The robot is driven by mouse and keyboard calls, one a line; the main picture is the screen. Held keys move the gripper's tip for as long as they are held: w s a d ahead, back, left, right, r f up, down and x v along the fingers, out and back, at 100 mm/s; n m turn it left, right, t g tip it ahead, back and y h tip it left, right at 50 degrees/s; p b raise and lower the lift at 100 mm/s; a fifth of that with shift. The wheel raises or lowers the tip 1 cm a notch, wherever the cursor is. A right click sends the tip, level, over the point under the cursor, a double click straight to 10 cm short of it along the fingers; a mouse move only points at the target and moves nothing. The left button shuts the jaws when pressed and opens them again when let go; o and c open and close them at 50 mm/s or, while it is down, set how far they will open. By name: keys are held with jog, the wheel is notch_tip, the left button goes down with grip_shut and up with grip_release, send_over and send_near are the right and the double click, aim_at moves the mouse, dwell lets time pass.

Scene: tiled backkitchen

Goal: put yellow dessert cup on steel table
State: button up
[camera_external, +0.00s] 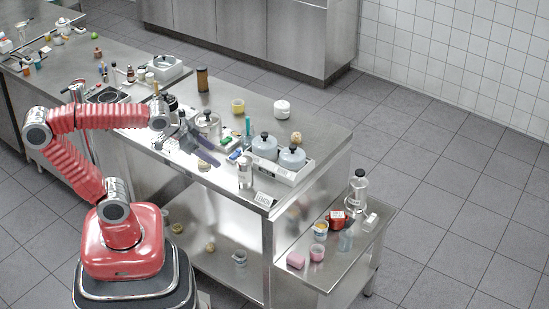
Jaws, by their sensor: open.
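A small yellow cup (238,106), which looks like the dessert cup, stands upright on the steel table (325,118), toward its back. My gripper (214,157) is open, its dark fingers pointing down and right above the front left part of the same table. It is nearer the camera than the yellow cup and apart from it. I see nothing between the fingers, though the small, dark fingers blend with the objects behind them.
A lidded steel pot (209,124) stands close behind my gripper. A tray with two lidded pots (291,158), a steel canister (245,172) and a brown jar (202,79) share the table. A lower side table (345,262) holds several cups and a bottle.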

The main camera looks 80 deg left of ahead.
jog(key=s+d+f+m+g+h, duration=0.1)
jog(key=s+d+f+g+h, duration=0.1)
jog(key=s+d+f, duration=0.3)
jog(key=s+d, duration=0.1)
jog(key=s, duration=0.2)
jog(key=shift+s+f, duration=0.25)
jog(key=shift+f, duration=0.15)
